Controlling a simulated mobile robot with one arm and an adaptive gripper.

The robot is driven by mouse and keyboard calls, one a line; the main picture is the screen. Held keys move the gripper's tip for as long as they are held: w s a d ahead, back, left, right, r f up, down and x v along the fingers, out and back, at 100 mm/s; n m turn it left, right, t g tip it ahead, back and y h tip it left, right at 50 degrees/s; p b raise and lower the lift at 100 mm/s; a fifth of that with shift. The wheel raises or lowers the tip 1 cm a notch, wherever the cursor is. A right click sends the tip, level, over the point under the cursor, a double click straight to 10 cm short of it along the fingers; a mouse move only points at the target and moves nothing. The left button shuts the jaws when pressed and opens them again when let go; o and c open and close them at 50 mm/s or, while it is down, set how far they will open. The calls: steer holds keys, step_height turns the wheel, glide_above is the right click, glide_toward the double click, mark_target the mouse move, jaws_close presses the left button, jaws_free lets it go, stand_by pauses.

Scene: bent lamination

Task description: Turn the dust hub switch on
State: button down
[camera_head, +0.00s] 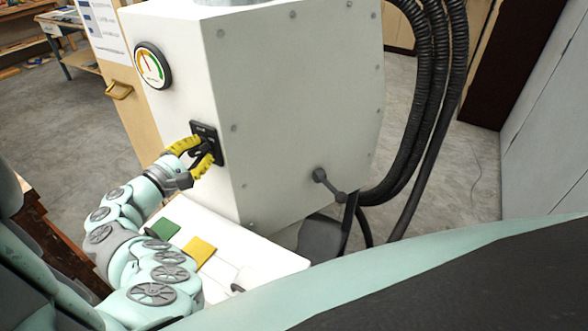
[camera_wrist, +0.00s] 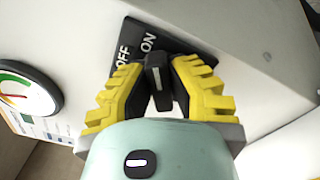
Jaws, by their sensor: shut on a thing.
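The dust hub (camera_head: 300,100) is a large white cabinet. Its switch is a black plate (camera_head: 212,135) on the narrow left face, below a round gauge. In the wrist view the switch plate (camera_wrist: 185,42) carries the white words OFF and ON, with a black knob (camera_wrist: 158,78) bearing a white mark. My gripper (camera_head: 194,152) has yellow ribbed fingers and is at the switch. In the wrist view my gripper (camera_wrist: 158,85) is shut on the knob, one finger on each side. The knob stands nearly upright in this view, its far end near the word ON.
The round gauge (camera_head: 152,65) sits above the switch and also shows in the wrist view (camera_wrist: 28,92). Black hoses (camera_head: 430,100) run down the cabinet's right side. A white surface (camera_head: 250,262) with green and yellow pieces lies below my arm.

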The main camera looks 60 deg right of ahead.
steer(key=shift+s+f+m+b, duration=0.1)
steer(key=shift+m+b, duration=0.25)
steer(key=shift+m, duration=0.15)
steer(key=c, duration=0.9)
jaws_free()
steer(key=shift+d, duration=0.1)
steer(key=shift+a, duration=0.6)
steer(key=a, duration=1)
steer(key=shift+s+a, duration=0.4)
steer(key=shift+s, duration=0.05)
